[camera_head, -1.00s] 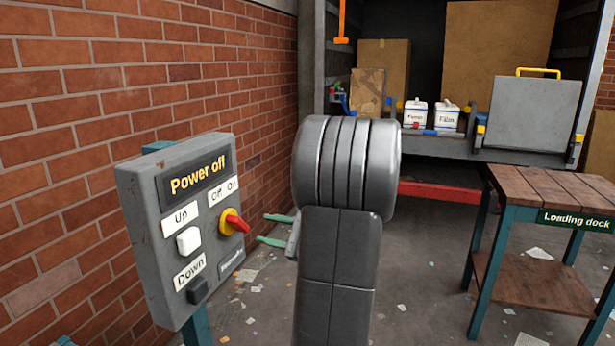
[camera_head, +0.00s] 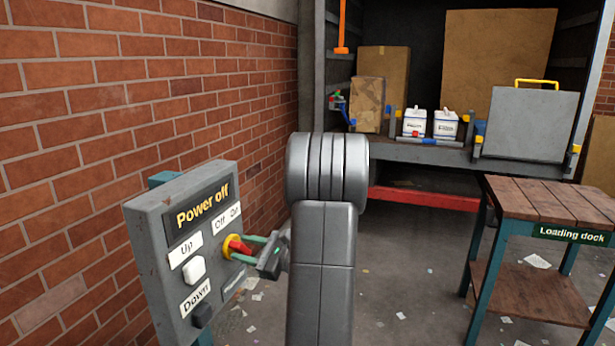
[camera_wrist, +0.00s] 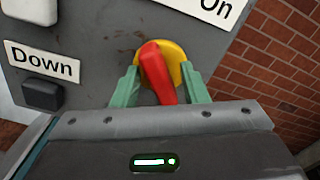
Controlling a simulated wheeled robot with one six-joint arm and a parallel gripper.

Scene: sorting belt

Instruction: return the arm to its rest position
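My gripper (camera_head: 247,247) is at the front of the grey control panel (camera_head: 150,226), at its red switch handle (camera_head: 238,245) on a yellow base. In the wrist view the two green fingers (camera_wrist: 163,88) stand on either side of the red handle (camera_wrist: 160,72), with a gap at least on the right; they look open around it. The handle is tilted. The panel's sign reads "Power off". My grey arm rises in the middle of the head view.
The panel has a white Up button (camera_head: 193,270) and a dark Down button (camera_head: 202,314). A brick wall (camera_head: 90,120) is behind it. A wooden table (camera_head: 555,200) marked "Loading dock" stands right. A truck bed with boxes (camera_head: 383,104) is behind. Floor between is open, with paper scraps.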

